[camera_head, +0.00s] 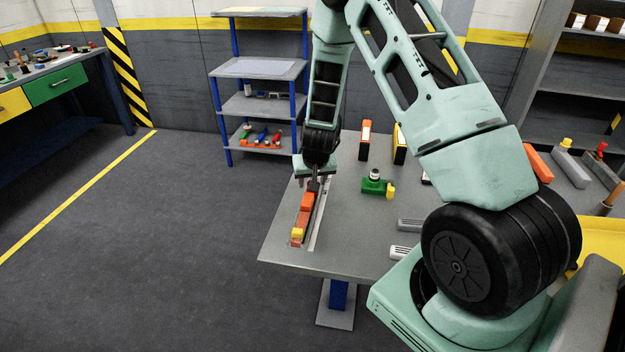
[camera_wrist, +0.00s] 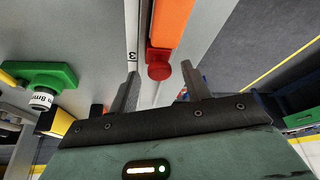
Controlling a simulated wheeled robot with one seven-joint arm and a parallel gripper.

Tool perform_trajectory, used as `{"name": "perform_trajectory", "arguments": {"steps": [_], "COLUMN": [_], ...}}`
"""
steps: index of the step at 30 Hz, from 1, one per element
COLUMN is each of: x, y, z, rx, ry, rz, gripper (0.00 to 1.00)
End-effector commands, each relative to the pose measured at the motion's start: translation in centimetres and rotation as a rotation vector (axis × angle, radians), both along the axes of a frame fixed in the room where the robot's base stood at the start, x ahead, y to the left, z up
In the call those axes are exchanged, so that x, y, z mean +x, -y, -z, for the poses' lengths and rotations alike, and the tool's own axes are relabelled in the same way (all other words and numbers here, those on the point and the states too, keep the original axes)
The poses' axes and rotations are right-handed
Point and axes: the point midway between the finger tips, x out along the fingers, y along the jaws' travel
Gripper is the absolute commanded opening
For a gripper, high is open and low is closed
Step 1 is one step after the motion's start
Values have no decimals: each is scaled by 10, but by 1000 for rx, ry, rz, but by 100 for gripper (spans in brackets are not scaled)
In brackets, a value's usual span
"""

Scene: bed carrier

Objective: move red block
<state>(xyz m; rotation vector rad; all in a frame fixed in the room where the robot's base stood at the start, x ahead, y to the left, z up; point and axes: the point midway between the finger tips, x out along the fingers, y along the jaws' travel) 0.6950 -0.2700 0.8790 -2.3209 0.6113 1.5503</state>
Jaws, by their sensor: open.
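A rail (camera_head: 316,222) lies near the left edge of the grey table. On it sits a row of red-orange blocks (camera_head: 302,220), with a yellow block (camera_head: 298,233) and a small red block (camera_head: 296,243) at the near end. My gripper (camera_head: 313,184) is at the far end of this row, pointing down. In the wrist view, my gripper (camera_wrist: 160,78) is open. A red rounded piece (camera_wrist: 159,71) at the end of a long orange piece (camera_wrist: 172,22) shows between the fingers. I cannot tell whether the fingers touch it.
A green tool (camera_head: 373,187) stands on the table right of the rail. An orange and white upright box (camera_head: 365,140) and a yellow and black one (camera_head: 399,148) stand behind. Grey pieces (camera_head: 410,225) lie near my base. Blue-framed shelves (camera_head: 262,104) stand beyond.

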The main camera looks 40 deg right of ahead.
Motion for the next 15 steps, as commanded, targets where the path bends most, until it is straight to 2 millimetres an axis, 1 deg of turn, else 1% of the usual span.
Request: {"name": "perform_trajectory", "arguments": {"steps": [1, 2, 3, 5, 6, 11, 15], "x": [0, 0, 0, 0, 0, 0, 7], "y": [0, 0, 0, 0, 0, 1, 10], "z": [0, 0, 0, 0, 0, 0, 0], "rx": [0, 0, 0, 0, 0, -1, -1], "ry": [0, 0, 0, 0, 0, 0, 0], "rz": [0, 0, 0, 0, 0, 0, 3], "gripper": [48, 40, 29, 12, 1, 0, 0]}}
